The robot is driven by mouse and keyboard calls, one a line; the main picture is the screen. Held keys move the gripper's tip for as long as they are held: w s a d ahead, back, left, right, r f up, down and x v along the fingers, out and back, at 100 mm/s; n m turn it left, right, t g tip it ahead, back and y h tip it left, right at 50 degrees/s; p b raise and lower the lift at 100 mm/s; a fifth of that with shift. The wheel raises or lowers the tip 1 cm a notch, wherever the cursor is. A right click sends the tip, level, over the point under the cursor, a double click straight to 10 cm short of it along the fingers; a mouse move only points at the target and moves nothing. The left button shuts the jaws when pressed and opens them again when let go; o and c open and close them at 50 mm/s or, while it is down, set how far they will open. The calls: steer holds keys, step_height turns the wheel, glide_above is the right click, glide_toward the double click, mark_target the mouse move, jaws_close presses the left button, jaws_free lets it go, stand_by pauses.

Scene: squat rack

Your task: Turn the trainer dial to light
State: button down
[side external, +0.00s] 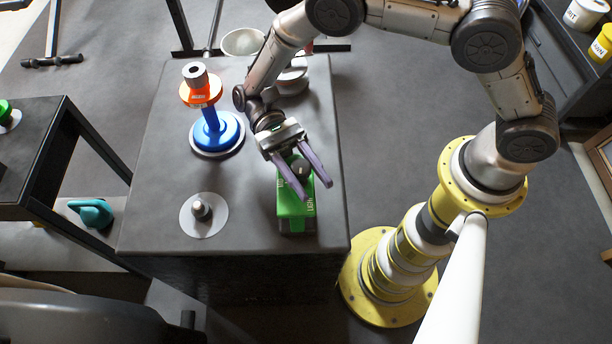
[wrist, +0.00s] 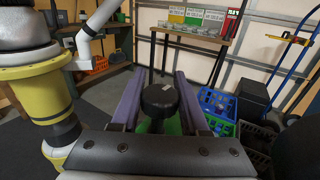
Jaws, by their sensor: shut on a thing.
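The trainer is a green box (side external: 296,208) near the front right of the grey table, with white lettering along its edge too small to read surely. Its black round dial (side external: 300,166) stands on top, between the purple fingers of my gripper (side external: 307,182). In the wrist view the dial (wrist: 160,97) shows a small pale mark on its top and sits between the two fingers of my gripper (wrist: 159,95). My gripper is shut on the dial. The green box is mostly hidden behind the dial and gripper in the wrist view.
A blue post with an orange disc (side external: 201,90) stands at the left back of the table (side external: 150,215). A short grey peg on a white disc (side external: 203,208) is at the front left. The table between peg and trainer is clear.

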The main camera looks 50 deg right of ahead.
steer(key=shift+d+n+h, duration=0.15)
steer(key=shift+n+h, duration=0.35)
steer(key=shift+h, duration=0.5)
steer(key=shift+c, duration=2)
jaws_free()
